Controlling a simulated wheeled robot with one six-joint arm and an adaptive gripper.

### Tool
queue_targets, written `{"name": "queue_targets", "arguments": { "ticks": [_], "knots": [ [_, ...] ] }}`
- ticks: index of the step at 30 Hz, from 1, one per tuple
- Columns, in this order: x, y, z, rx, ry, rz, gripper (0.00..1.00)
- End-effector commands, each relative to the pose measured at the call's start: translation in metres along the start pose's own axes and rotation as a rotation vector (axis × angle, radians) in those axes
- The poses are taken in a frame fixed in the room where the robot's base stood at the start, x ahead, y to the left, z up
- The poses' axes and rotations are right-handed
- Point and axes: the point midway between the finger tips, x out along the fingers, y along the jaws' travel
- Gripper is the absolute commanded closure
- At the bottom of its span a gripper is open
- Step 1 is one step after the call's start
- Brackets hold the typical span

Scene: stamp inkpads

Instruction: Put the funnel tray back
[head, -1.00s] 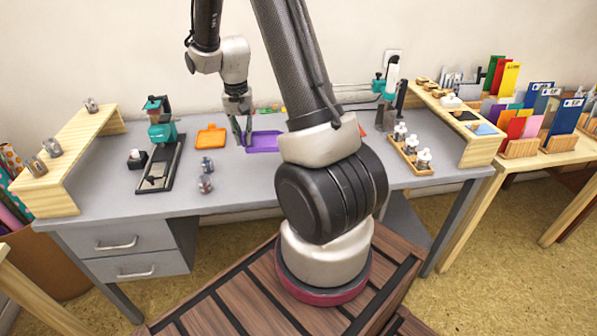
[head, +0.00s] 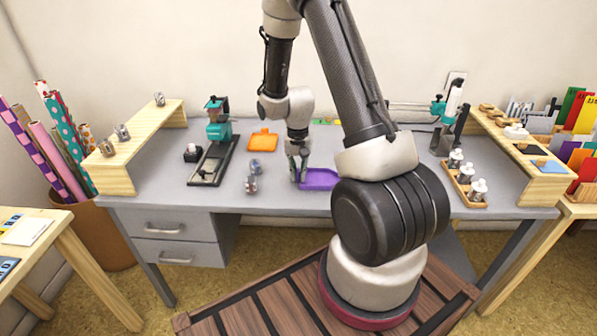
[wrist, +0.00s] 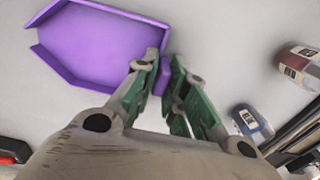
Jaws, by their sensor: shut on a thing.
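The purple funnel tray (head: 321,179) lies on the grey desk, right of my gripper and partly hidden behind my arm. In the wrist view the tray (wrist: 95,45) has raised walls and a pointed, narrowing end at left. My gripper (head: 298,178) is low over the desk at the tray's left end. In the wrist view my gripper (wrist: 166,72) has its green-padded fingers closed on the tray's near end, which passes between the tips. The exact grip spot is partly hidden by the fingers.
An orange tray (head: 263,141) lies behind, left of my gripper. A teal press (head: 217,130) stands further left. A wooden holder with bottles (head: 470,185) is at right. Wooden shelves stand at both desk ends.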

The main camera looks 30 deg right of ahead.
Motion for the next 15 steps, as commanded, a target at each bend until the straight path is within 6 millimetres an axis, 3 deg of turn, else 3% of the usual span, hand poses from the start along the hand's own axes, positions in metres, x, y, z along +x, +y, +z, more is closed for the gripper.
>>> {"name": "queue_targets", "arguments": {
  "ticks": [5,6,9,15],
  "knots": [
    [0.0015,0.0000,0.0001,0.000,0.000,0.000,1.00],
    [0.0022,0.0000,0.0000,0.000,0.000,0.000,0.85],
    [0.0018,0.0000,-0.0001,0.000,0.000,0.000,0.66],
    [0.0017,0.0000,-0.0001,0.000,0.000,0.000,0.65]
  ]
}}
